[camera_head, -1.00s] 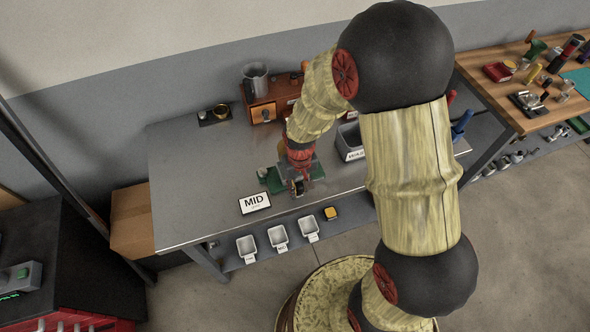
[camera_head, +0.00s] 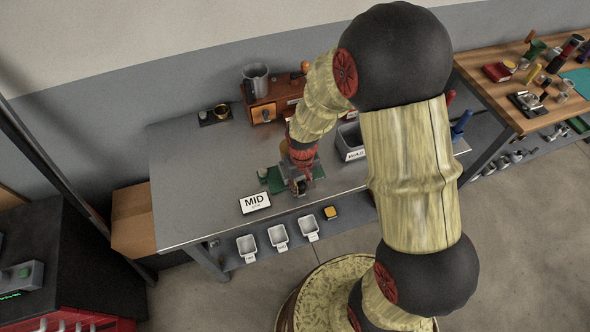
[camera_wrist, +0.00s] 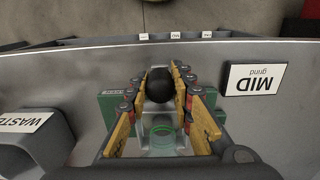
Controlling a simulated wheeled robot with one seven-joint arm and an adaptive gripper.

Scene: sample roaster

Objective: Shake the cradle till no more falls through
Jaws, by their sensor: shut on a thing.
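The sieve cradle sits on a green base (camera_head: 274,180) on the grey metal table, mostly covered by my arm in the head view. In the wrist view the green base (camera_wrist: 113,112) shows on both sides of my fingers. My gripper (camera_wrist: 162,88) has its fingers shut on a round black knob (camera_wrist: 160,84). A clear part with green rings (camera_wrist: 162,132) lies below the knob, between the fingers. In the head view my gripper (camera_head: 300,187) is over the green base. I cannot see whether any grounds fall.
A "MID grind" sign (camera_head: 255,203) stands at the table's front edge. A grey WASTE bin (camera_head: 350,139) is to the right. A wooden-drawer grinder (camera_head: 265,109) is at the back. Small white trays (camera_head: 278,236) sit on the lower shelf. The table's left part is bare.

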